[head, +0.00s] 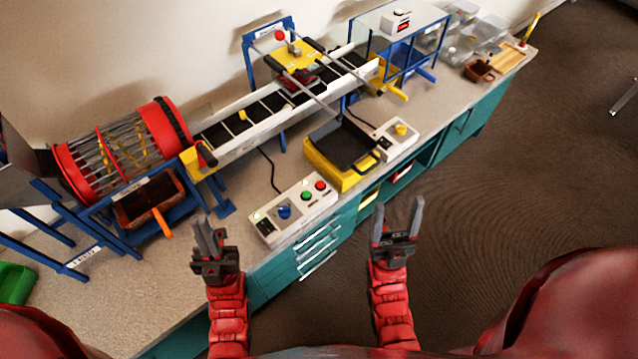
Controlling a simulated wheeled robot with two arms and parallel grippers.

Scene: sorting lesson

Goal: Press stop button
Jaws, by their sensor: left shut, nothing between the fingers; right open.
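A white control box (293,211) sits near the front edge of the counter, in the middle of the head view. It carries a red button (320,185) at its right end, a green button (306,195) beside that and a blue knob (284,212). I cannot read the labels, so which one is stop is not legible. My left gripper (206,224) is shut and empty, to the left of the box and apart from it. My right gripper (398,212) is open and empty, right of the box, in front of the cabinets.
A red drum (118,150) stands at the left, joined to a conveyor (260,112).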

